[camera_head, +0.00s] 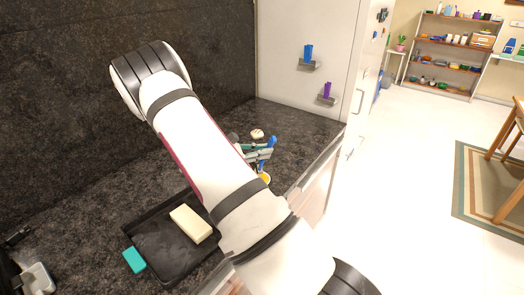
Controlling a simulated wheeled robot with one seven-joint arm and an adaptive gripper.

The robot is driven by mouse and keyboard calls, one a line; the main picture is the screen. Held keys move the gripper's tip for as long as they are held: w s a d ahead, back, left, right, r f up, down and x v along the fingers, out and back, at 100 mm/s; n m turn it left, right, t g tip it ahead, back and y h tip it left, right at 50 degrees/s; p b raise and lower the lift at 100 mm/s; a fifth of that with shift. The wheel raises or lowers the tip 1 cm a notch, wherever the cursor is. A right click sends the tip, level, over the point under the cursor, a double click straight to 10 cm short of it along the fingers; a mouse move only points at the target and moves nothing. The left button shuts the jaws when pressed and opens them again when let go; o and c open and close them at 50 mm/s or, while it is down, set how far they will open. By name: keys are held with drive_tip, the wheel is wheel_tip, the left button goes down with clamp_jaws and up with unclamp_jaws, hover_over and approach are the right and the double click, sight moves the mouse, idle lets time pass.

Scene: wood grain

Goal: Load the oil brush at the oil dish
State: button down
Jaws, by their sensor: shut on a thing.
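My gripper (260,154) is small in view near the right end of the dark counter, past my white arm. It is shut on a slim blue thing, which I take to be the oil brush (272,141). The brush looks roughly upright. A small dish with yellow-orange contents, likely the oil dish (265,178), sits just below the gripper in the picture. The brush's lower end is hidden by the fingers, so I cannot tell whether it touches the oil.
A black tray (160,262) holds a cream block (191,223); a teal block (134,260) lies at its left edge. A small whitish item (257,133) sits behind the gripper. Wall shelves hold a blue item (308,53) and a purple item (327,90). My arm hides much of the counter.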

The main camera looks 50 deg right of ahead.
drive_tip(key=shift+f, duration=0.45)
idle(1.1)
wheel_tip(320, 180, up, 7)
drive_tip(key=p, duration=0.1)
idle(0.9)
drive_tip(key=shift+w+r, duration=0.1)
idle(0.6)
